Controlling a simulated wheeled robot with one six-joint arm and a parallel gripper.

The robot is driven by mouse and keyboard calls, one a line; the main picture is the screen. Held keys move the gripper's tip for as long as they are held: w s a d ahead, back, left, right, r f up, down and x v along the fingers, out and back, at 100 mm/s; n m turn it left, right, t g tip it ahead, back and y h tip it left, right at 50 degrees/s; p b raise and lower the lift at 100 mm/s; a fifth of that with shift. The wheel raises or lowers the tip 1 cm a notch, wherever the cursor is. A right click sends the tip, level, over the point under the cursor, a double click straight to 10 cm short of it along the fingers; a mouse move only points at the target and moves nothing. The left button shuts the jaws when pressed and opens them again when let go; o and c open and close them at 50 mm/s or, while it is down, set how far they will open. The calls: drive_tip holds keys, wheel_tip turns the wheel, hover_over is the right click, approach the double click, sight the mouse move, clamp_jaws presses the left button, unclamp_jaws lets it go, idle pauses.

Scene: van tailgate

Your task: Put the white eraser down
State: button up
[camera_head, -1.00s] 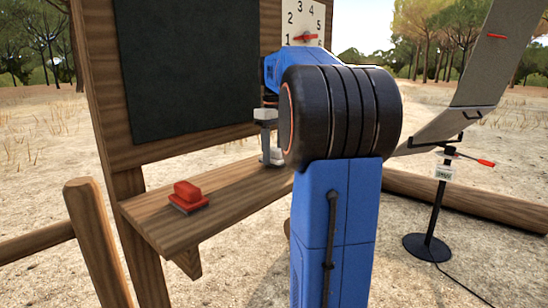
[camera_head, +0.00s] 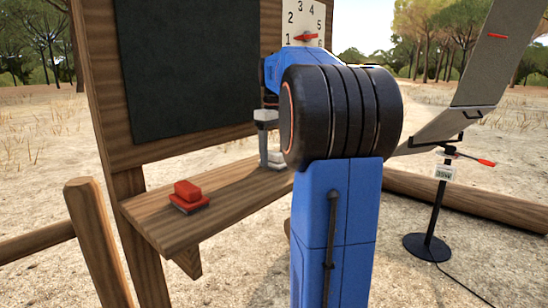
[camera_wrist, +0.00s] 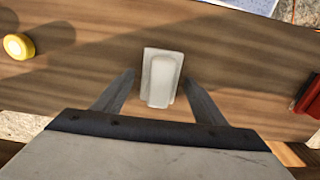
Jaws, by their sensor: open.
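The white eraser (camera_wrist: 160,78) lies on the wooden shelf (camera_wrist: 225,50) in the wrist view, a pale block on a slightly wider base. My gripper (camera_wrist: 158,85) is open, with one finger on each side of the eraser and a visible gap at both sides. In the head view the eraser (camera_head: 276,160) shows only in part on the shelf, beside my gripper (camera_head: 265,145) and partly hidden by my arm.
A red eraser (camera_head: 188,196) sits on the shelf's near end; its edge (camera_wrist: 308,95) shows in the wrist view. A yellow round thing (camera_wrist: 18,46) lies at the other end. A blackboard (camera_head: 185,65) stands behind the shelf. A black stand (camera_head: 430,220) is at the right.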

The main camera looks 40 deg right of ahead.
sight(274, 152)
wheel_tip(274, 152, up, 11)
idle(0.4)
idle(0.5)
